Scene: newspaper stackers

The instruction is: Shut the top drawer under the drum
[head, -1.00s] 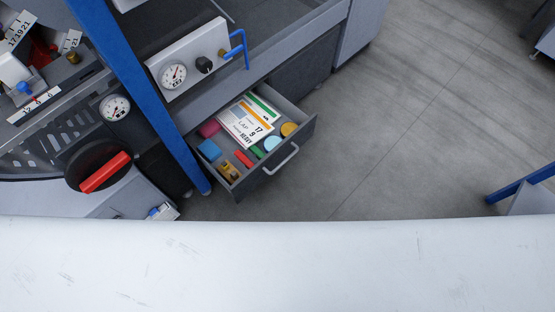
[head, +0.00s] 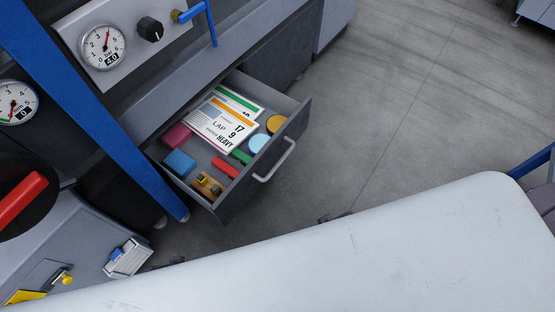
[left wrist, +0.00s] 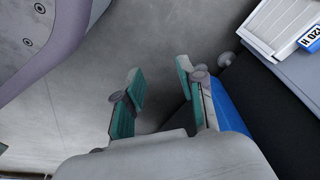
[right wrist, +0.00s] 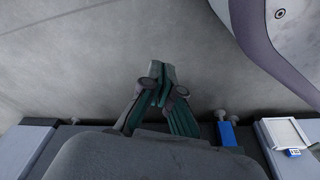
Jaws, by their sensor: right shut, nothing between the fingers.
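The drawer (head: 262,172) under the machine stands pulled open in the head view, with a grey front and a pale bar handle (head: 275,161). Inside lie printed cards (head: 222,121) and several small coloured pieces, among them a blue block (head: 179,163) and a yellow disc (head: 276,123). My left gripper (left wrist: 160,70) is open and empty over the floor in the left wrist view. My right gripper (right wrist: 162,70) is shut and empty in the right wrist view. The drawer does not show clearly in either wrist view, and neither gripper is clearly visible in the head view.
A blue bar (head: 95,108) slants down left of the drawer. Above it are a pressure gauge (head: 102,47) and a blue lever (head: 210,22). A red-handled switch (head: 20,198) is at the left. The grey floor (head: 400,90) right of the drawer is clear.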

